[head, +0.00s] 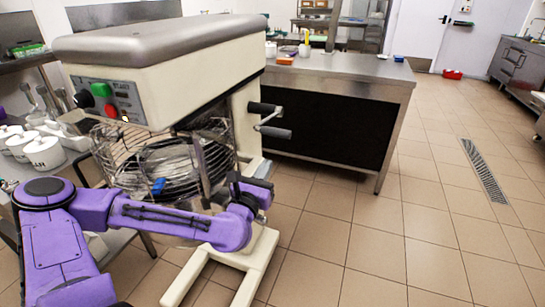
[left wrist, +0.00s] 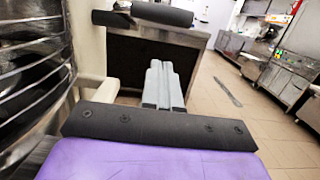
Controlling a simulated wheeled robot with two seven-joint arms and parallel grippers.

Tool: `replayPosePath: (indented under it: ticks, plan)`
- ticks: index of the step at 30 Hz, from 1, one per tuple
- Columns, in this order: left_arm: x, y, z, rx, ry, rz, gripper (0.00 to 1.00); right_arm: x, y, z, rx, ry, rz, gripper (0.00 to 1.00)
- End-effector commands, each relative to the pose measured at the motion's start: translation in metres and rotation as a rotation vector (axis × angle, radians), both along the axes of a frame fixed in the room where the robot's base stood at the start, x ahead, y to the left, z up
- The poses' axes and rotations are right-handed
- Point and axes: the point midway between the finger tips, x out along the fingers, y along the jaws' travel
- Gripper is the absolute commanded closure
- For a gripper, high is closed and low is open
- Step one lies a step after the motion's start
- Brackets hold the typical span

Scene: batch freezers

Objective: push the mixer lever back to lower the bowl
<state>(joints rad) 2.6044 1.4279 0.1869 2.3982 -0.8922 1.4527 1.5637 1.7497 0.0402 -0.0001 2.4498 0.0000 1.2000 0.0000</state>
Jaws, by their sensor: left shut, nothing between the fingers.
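The mixer (head: 170,70) is a large cream machine with a grey top at the left of the head view. Two black-handled levers stick out from its right side, an upper one (head: 265,108) and a lower one (head: 275,132). A black handle (left wrist: 162,14) also shows at the top of the left wrist view, beyond the fingertips. The bowl area sits behind a round wire guard (head: 215,155). My left gripper (head: 262,190) is below the levers, beside the mixer column and apart from the handles. Its grey fingers (left wrist: 163,85) are shut and empty. My right gripper is out of view.
A steel table (head: 345,68) with a dark front panel stands behind the mixer to the right. The mixer's cream feet (head: 255,270) spread on the tiled floor. White lidded containers (head: 45,152) are at the left.

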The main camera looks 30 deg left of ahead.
Motion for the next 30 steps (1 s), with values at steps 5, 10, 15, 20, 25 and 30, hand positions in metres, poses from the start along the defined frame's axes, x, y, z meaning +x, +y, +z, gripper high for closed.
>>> replayPosePath:
  ticks: [5,10,15,20,25,30]
  plan:
    - [0.034,0.006,0.011,0.004,-0.001,-0.003,1.00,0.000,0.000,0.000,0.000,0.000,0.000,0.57]
    - [0.047,0.010,0.033,-0.002,-0.001,-0.001,1.00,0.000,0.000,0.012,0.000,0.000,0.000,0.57]
    - [0.052,0.011,0.038,-0.001,0.000,-0.002,1.00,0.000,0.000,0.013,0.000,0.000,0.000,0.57]
    - [0.052,0.012,0.038,-0.002,0.000,-0.002,1.00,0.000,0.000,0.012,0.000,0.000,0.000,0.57]
    - [0.052,0.012,0.039,-0.002,0.001,-0.001,1.00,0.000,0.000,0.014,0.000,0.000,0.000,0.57]
    - [0.053,0.012,0.051,-0.008,0.025,0.000,1.00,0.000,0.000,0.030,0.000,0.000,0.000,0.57]
